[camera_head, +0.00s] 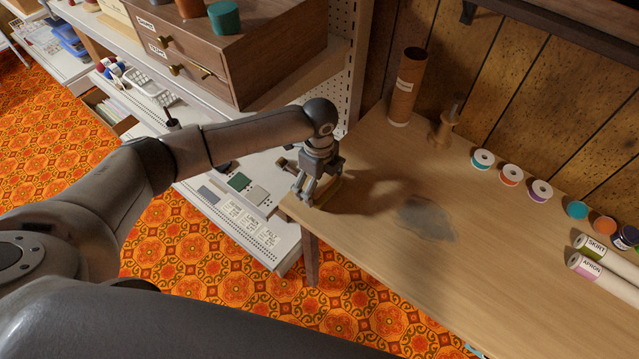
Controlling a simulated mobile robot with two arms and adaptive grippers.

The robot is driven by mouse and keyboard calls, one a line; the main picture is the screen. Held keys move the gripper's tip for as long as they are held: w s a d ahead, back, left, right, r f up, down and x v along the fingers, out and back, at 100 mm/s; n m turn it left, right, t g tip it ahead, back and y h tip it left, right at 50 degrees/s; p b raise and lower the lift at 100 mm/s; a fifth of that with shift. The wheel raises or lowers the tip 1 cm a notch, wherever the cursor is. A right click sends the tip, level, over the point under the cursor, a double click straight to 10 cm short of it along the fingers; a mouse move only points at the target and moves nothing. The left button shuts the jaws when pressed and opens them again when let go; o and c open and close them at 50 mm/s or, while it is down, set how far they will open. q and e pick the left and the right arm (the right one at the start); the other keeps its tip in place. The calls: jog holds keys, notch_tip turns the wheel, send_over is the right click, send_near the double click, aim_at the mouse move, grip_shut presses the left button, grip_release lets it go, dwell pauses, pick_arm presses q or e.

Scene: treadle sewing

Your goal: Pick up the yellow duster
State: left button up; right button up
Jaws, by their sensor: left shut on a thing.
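My left gripper (308,192) is at the left corner of the wooden table (400,280), pointing down. It is shut on a yellowish thing that I take for the yellow duster (331,192), which shows beside and behind the fingers at table level. Much of the duster is hidden by the gripper, and I cannot tell whether it touches the table. A grey dusty patch (425,218) lies on the table to the right of the gripper. My right gripper is not in view.
A brown tube (406,88) and a wooden spindle (446,122) stand at the table's back. Several thread spools (511,174) line the back edge, with labelled rolls (600,272) at right. White shelving (245,225) with a drawer box (215,52) stands left.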

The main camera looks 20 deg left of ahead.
pick_arm(q)
notch_tip(320, 180, up, 2)
jog(key=shift+w+r+b, duration=0.1)
jog(key=shift+r+b, duration=0.05)
jog(key=shift+b, duration=0.15)
jog(key=s+r, duration=0.2)
jog(key=r, duration=0.1)
jog(key=s+r, duration=0.7)
jog(key=s, duration=0.5)
jog(key=shift+d, duration=0.1)
